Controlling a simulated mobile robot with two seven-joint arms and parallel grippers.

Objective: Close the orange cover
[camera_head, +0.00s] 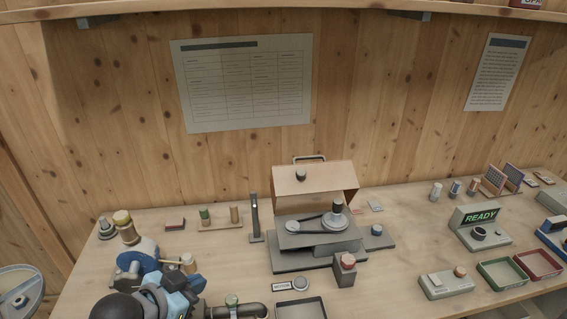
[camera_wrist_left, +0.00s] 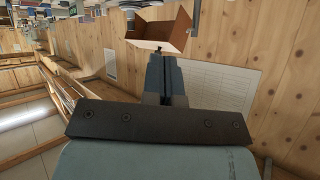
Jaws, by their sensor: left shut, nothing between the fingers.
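The orange cover (camera_head: 315,183) stands raised at the back of the feed mixer (camera_head: 318,238), with a dark knob on its upper face. The belt and pulleys below it are exposed. In the left wrist view the cover (camera_wrist_left: 161,24) shows as a brown, box-like shape beyond the fingertips. My left gripper (camera_head: 188,284) is at the lower left in the head view, well to the left of the cover and apart from it. Its fingers (camera_wrist_left: 165,58) are together and empty in the left wrist view. My right gripper is not in view.
A grey post (camera_head: 254,218) stands just left of the mixer. A red-topped button box (camera_head: 345,270) stands at its front right. A dark tray (camera_head: 301,309) and a dark pipe (camera_head: 240,312) lie in front. A READY display box (camera_head: 480,228) stands at the right.

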